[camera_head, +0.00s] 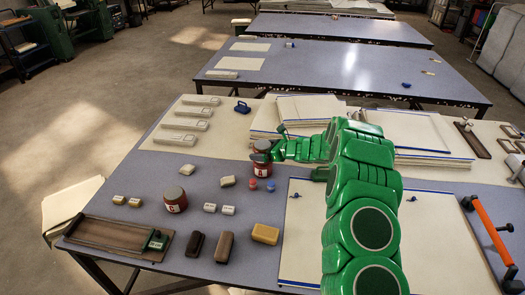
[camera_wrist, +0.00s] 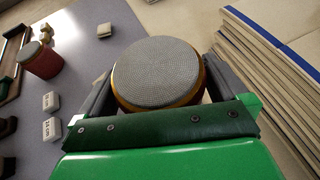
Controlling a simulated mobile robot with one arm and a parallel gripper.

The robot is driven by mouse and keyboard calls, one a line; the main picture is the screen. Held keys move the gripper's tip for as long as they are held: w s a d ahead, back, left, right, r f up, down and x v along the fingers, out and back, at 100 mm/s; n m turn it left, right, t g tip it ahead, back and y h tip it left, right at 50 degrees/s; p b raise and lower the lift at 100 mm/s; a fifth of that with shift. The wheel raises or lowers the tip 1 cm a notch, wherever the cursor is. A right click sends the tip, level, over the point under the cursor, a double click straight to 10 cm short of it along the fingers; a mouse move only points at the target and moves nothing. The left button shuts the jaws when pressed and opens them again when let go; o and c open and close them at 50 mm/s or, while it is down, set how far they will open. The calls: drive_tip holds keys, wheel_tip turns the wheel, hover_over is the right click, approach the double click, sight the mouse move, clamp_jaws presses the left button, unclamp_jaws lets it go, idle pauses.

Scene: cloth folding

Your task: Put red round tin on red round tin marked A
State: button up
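A red round tin with a grey lid (camera_head: 262,145) is at my gripper (camera_head: 270,146). One finger crosses in front of it. A second red round tin with a pale label (camera_head: 261,171) shows directly below; its letter is too small to read. They look stacked, but the finger hides where they would meet. In the wrist view the grey lid (camera_wrist: 158,72) is between the two fingers. I cannot tell whether the fingers press on the tin or stand slightly apart. Another red tin, marked C (camera_head: 175,200), stands to the left; it also shows in the wrist view (camera_wrist: 42,62).
Paper stacks (camera_head: 300,112) and boards lie close behind and right of my gripper. Red and blue small pieces (camera_head: 270,184), white blocks (camera_head: 219,208), a yellow block (camera_head: 265,234) and a brown tray (camera_head: 110,240) lie nearer the front. Bare grey table surrounds the tin marked C.

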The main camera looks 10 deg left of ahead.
drive_tip(key=v, duration=1.2)
drive_tip(key=s+a+r+n+g, duration=0.35)
drive_tip(key=s+r+n, duration=0.35)
drive_tip(key=s+r, duration=0.5)
drive_tip(key=s+r+n+g+h, duration=0.1)
drive_tip(key=s+r+n, duration=0.2)
drive_tip(key=s, duration=0.5)
drive_tip(key=s+r+n+g+h, duration=0.1)
drive_tip(key=s+r+n+g, duration=0.15)
drive_tip(key=s, duration=0.55)
drive_tip(key=s+d+r+n+h, duration=0.1)
drive_tip(key=s+d+n+h, duration=0.4)
drive_tip(key=s+d, duration=0.6)
drive_tip(key=s+d+r+n+h, duration=0.1)
drive_tip(key=s+d+n+h, duration=0.4)
drive_tip(key=s+d, duration=0.6)
drive_tip(key=s, duration=0.9)
drive_tip(key=shift+d+r, duration=0.3)
drive_tip(key=shift+r, duration=0.1)
drive_tip(key=shift+w, duration=0.1)
